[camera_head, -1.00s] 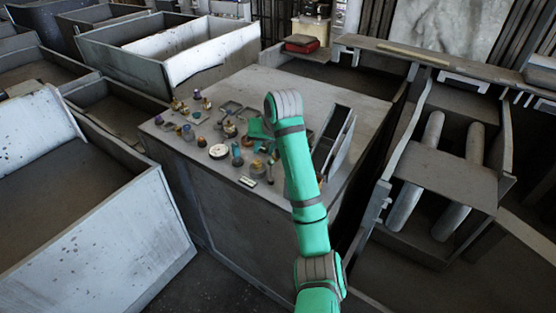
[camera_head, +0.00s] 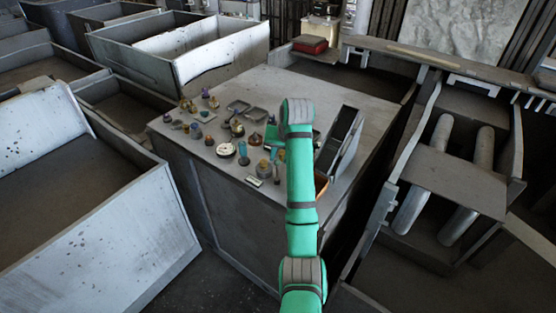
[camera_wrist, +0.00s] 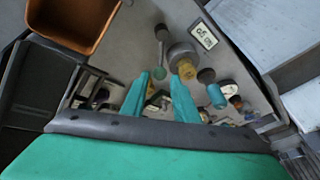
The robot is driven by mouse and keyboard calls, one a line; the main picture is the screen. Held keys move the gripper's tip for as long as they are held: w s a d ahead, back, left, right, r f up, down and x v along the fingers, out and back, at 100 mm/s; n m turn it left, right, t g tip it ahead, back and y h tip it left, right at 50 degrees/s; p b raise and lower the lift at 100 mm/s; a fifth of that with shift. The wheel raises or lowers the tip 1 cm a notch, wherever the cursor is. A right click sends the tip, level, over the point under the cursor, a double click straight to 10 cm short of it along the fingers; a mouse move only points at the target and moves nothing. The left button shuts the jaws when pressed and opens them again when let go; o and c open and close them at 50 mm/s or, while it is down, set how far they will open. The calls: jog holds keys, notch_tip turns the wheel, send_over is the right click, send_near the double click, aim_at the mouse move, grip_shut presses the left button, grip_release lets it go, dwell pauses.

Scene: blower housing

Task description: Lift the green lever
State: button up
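A slim lever-like piece with a dull green round end (camera_wrist: 159,73) and a dark opposite end lies on the grey cabinet top in the wrist view. It may be the green lever. In the head view it seems to be the slim piece (camera_head: 275,170) near the cabinet's front edge, too small to be sure. My gripper (camera_wrist: 159,82) is open, its two teal fingers apart, with the green end showing between and just beyond the tips. I see nothing held. In the head view my gripper (camera_head: 273,137) is partly hidden by my arm.
A grey cylinder with a yellow part (camera_wrist: 187,67) and a teal piece (camera_wrist: 217,97) stand close to the fingers. Several small parts crowd the top's left side. An orange bin (camera_wrist: 70,20) and a tall dark metal bin (camera_head: 342,145) stand to the side.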

jog(key=shift+x, duration=1.5)
grip_shut()
jog(key=shift+d, duration=0.1)
